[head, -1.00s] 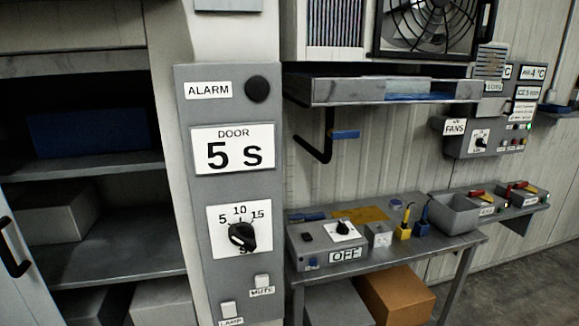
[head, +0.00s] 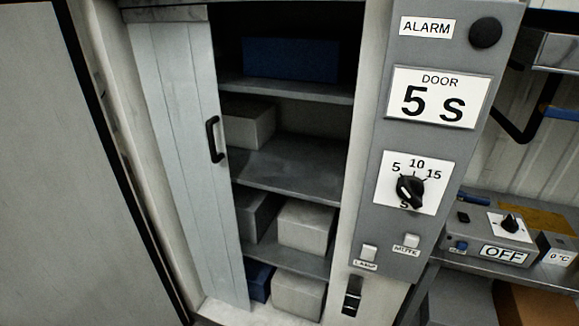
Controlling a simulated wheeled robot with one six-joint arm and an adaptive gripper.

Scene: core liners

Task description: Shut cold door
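The cold door (head: 180,150) is a pale panelled sliding or hinged leaf at the left of a shelved cabinet; which kind I cannot tell. It stands open, leaving the shelves (head: 290,165) exposed to its right. Its black handle (head: 215,139) is on the leaf's right edge. A grey panel (head: 375,215) right of the opening carries a "DOOR 5 S" sign (head: 433,98), an ALARM sounder (head: 485,33) and a black dial (head: 410,190). My gripper is not in view.
Boxes sit on the shelves, including a blue one (head: 291,59) and a white one (head: 306,224). A large grey panel with a black edge (head: 75,150) fills the left. A bench with an OFF control box (head: 490,238) stands at the right.

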